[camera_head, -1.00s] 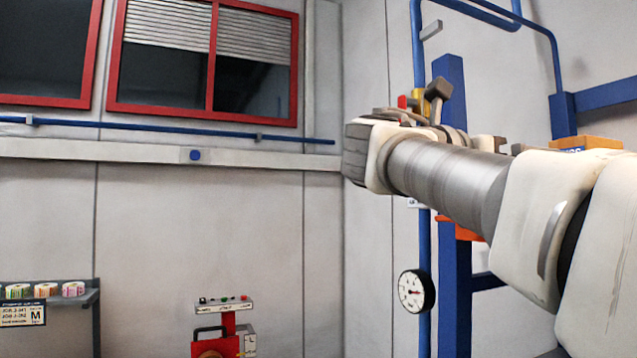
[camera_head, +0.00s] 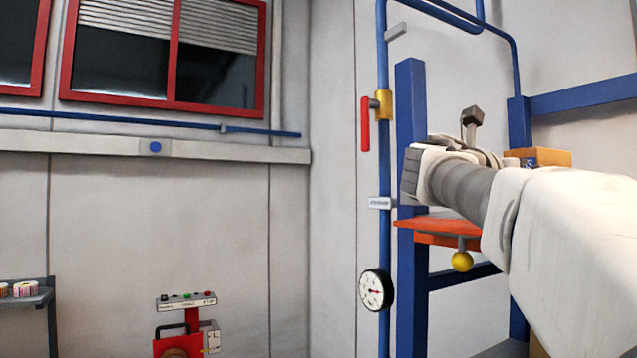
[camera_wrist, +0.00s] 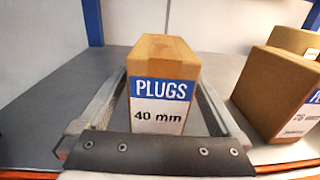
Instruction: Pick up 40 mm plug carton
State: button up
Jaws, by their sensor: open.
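The 40 mm plug carton (camera_wrist: 163,70) is a brown box with a blue and white label reading "PLUGS 40 mm". It stands upright on a grey shelf (camera_wrist: 50,95) in the wrist view. My gripper (camera_wrist: 163,88) is open, with one finger on each side of the carton. A narrow gap shows at the left finger; whether the right finger touches is unclear. The carton's lower front is hidden by the gripper's dark body. In the head view my arm hides most of the gripper.
Another brown carton (camera_wrist: 280,92) with a partly cut-off label stands close to the right, with one more behind it. A blue post (camera_wrist: 92,22) rises at the shelf's back left. In the head view a blue rack post (camera_head: 411,100) and pipe (camera_head: 384,230) stand beside my arm.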

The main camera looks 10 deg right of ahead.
jog(key=p+x, duration=0.1)
jog(key=x, duration=0.3)
jog(key=shift+d, duration=0.15)
jog(key=c, duration=1.6)
jog(key=shift+r, duration=0.2)
